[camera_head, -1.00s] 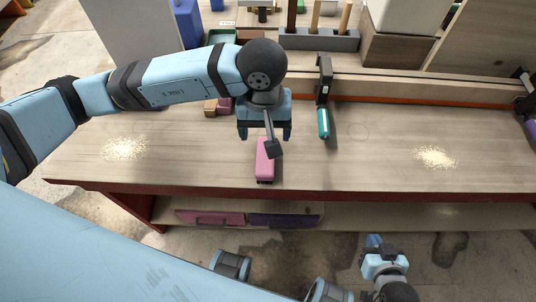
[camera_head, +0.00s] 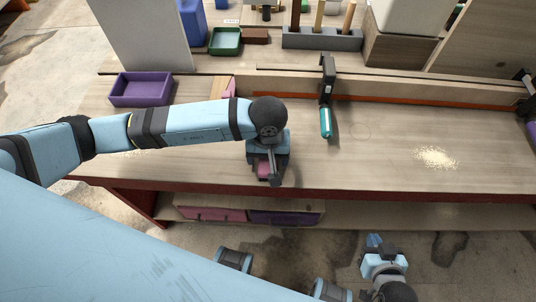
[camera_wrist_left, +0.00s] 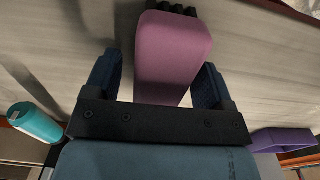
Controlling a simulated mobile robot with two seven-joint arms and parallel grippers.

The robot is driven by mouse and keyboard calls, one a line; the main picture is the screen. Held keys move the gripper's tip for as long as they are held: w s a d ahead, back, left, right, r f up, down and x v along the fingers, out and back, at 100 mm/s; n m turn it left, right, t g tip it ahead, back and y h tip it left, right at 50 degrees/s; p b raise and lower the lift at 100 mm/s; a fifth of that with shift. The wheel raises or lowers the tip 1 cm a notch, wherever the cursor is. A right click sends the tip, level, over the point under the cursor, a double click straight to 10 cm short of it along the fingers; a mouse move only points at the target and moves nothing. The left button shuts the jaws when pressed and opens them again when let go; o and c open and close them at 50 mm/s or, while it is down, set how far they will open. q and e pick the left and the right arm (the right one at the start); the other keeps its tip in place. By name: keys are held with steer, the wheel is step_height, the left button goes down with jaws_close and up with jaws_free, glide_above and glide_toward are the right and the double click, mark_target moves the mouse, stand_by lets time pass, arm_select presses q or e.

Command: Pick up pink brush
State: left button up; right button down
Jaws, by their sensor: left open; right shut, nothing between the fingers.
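The pink brush (camera_head: 264,166) lies on the workbench near its front edge, mostly hidden under my left gripper in the head view. In the left wrist view the pink brush (camera_wrist_left: 172,50) shows as a pink block with black bristles at its far end. My left gripper (camera_head: 266,172) is open over the brush. Its two blue fingers (camera_wrist_left: 158,80) stand on either side of the pink block, with a gap visible at least on the right. My right gripper (camera_head: 375,243) is shut and empty, low in front of the bench.
A purple tray (camera_head: 140,89) sits at the back left. A pile of shavings (camera_head: 436,158) lies on the right. The bench (camera_head: 375,160) between is clear.

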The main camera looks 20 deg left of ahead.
arm_select(q)
steer(key=shift+f, duration=0.3)
steer(key=c, duration=1.1)
steer(key=shift+c, duration=0.2)
step_height(320, 180, up, 20)
steer(key=shift+b, duration=0.45)
